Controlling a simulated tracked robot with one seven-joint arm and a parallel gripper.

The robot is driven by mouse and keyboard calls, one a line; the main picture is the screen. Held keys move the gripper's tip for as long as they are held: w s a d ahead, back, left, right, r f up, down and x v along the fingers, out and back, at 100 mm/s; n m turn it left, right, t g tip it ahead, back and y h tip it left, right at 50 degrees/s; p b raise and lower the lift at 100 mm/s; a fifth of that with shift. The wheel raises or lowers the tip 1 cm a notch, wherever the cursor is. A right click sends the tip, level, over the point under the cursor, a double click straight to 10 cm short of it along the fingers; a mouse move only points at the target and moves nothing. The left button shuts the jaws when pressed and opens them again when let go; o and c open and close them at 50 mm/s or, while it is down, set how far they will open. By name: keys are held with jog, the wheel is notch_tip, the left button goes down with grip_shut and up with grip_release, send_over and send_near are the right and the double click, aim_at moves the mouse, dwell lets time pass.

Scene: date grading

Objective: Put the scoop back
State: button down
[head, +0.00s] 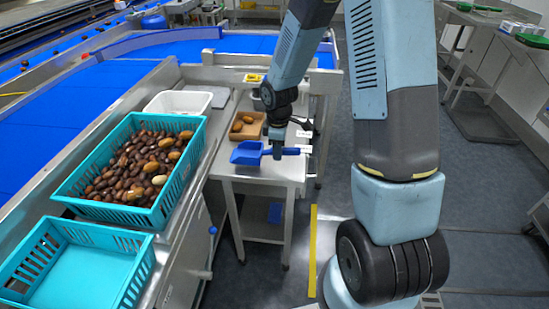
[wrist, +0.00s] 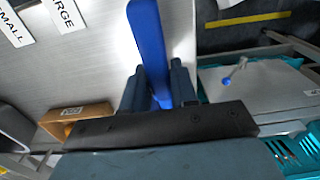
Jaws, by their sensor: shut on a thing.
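The blue scoop (head: 247,154) is above or on the small side table (head: 264,172) in the head view; I cannot tell if it touches the top. My gripper (head: 278,150) is shut on the scoop's handle. In the wrist view the handle (wrist: 148,45) stands between the two fingers of my gripper (wrist: 158,88) and reaches past them. The scoop's bowl is hidden in the wrist view behind the gripper body. A tan tray (head: 244,134) with a few dates lies behind the scoop.
A teal crate full of dates (head: 72,186) and an empty teal crate (head: 20,283) stand at left. A white bin (head: 178,102) is behind them. Labels reading SMALL (wrist: 12,24) and LARGE (wrist: 63,13) lie on the table. Blue belts run behind.

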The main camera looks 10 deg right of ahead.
jog(key=shift+w+f, duration=0.45)
jog(key=shift+f, duration=1.6)
jog(key=c, duration=0.9)
grip_release()
